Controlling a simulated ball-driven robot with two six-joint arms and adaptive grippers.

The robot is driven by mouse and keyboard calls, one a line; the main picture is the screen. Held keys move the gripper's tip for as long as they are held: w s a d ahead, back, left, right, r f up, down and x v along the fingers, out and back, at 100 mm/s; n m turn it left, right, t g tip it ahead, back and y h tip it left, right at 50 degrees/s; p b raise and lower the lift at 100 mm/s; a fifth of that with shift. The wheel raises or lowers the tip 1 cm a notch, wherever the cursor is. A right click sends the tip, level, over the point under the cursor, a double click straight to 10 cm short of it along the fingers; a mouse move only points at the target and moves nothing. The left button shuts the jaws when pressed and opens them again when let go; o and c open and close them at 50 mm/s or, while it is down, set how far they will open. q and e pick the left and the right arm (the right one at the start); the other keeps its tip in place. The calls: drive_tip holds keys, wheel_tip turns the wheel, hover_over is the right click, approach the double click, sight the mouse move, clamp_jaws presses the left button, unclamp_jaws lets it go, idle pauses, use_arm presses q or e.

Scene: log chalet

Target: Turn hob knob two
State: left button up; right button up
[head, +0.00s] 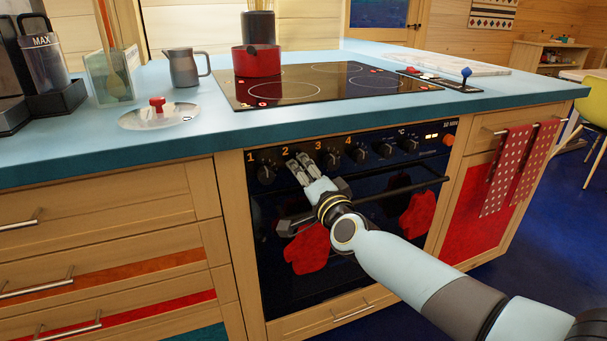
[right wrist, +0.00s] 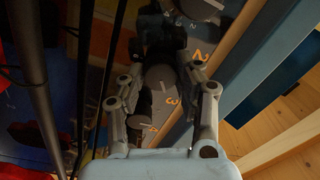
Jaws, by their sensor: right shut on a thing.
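The black oven front below the hob carries a row of dark knobs with orange numbers. Knob one (head: 266,173) is clear at the left, with knob three (head: 332,159) and knob four (head: 358,152) to the right. My right gripper (head: 298,163) is at the panel between knobs one and three, shut on hob knob two, which its fingers mostly hide. In the right wrist view the orange number 2 (right wrist: 200,57) shows beside the fingers. My left gripper is not in view.
The oven handle bar (head: 400,189), with red mitts (head: 307,250) hanging low, runs below the knobs close to my right gripper. Above are the blue worktop (head: 225,129) and the black hob (head: 340,88) with a red pot (head: 257,62). Dotted towels (head: 506,165) hang at the right.

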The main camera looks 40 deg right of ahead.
drive_tip(key=shift+f+m, duration=0.1)
drive_tip(key=shift+m, duration=0.4)
idle(0.3)
drive_tip(key=o, duration=1.1)
drive_tip(key=shift+o, duration=0.2)
drive_tip(key=v, duration=1.2)
